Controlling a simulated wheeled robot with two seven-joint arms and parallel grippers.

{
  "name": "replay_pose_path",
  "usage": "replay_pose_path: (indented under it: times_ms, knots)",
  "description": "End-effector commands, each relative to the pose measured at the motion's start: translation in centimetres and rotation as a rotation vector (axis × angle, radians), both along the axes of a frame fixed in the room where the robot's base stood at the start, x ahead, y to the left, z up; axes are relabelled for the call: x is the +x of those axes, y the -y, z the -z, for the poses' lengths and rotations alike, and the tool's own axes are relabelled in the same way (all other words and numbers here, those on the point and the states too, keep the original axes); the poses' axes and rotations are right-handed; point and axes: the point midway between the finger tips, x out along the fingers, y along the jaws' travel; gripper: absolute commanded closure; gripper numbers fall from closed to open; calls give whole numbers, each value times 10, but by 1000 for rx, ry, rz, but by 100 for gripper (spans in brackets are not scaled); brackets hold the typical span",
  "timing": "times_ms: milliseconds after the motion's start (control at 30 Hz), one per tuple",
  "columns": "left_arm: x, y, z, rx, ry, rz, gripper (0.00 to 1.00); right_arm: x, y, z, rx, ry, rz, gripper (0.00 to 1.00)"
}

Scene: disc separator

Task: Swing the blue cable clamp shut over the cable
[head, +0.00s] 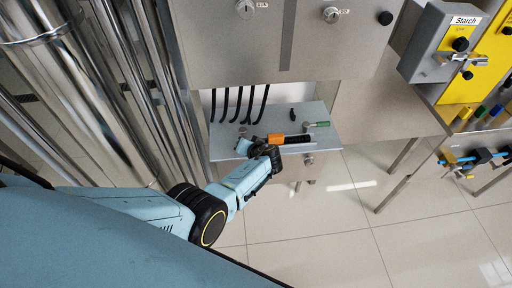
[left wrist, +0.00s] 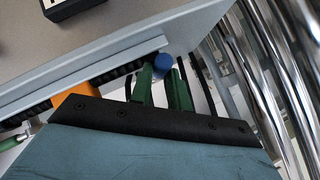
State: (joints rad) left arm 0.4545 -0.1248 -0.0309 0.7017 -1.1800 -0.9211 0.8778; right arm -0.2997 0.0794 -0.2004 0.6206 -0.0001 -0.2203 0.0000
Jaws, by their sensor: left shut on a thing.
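In the left wrist view, the rounded blue end of the blue cable clamp (left wrist: 163,61) shows at the tips of my left gripper's green fingers (left wrist: 162,74). The left gripper is shut on it, at the edge of the grey shelf. In the head view, my left gripper (head: 260,147) is at the shelf's front edge, below the black cables (head: 239,103), and I cannot make out the blue clamp there. The clamp's jaw and the cable inside it are hidden, so I cannot tell how far it is closed. My right gripper is not in view.
An orange block (head: 276,139) with a black ribbed strip (head: 298,139) lies just right of the gripper. A green-ended part (head: 318,124) sits on the grey shelf (head: 225,138). Shiny vertical pipes (head: 120,90) stand at left. Tiled floor is open at lower right.

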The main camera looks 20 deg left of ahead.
Motion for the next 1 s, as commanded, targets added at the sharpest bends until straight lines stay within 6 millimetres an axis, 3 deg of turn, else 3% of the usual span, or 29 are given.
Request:
replay_pose_path:
  times_ms: [100,533,567,700,1000]
  knots:
    - [-3,-10,0,5,0,-34,100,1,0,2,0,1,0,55]
    - [-4,-11,0,7,-2,-44,100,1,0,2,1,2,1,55]
    - [-4,-11,0,6,-3,-43,78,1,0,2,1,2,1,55]
    - [-4,-9,0,4,-3,-40,60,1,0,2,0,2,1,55]
    - [-4,-6,1,2,-3,-37,60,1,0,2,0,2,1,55]
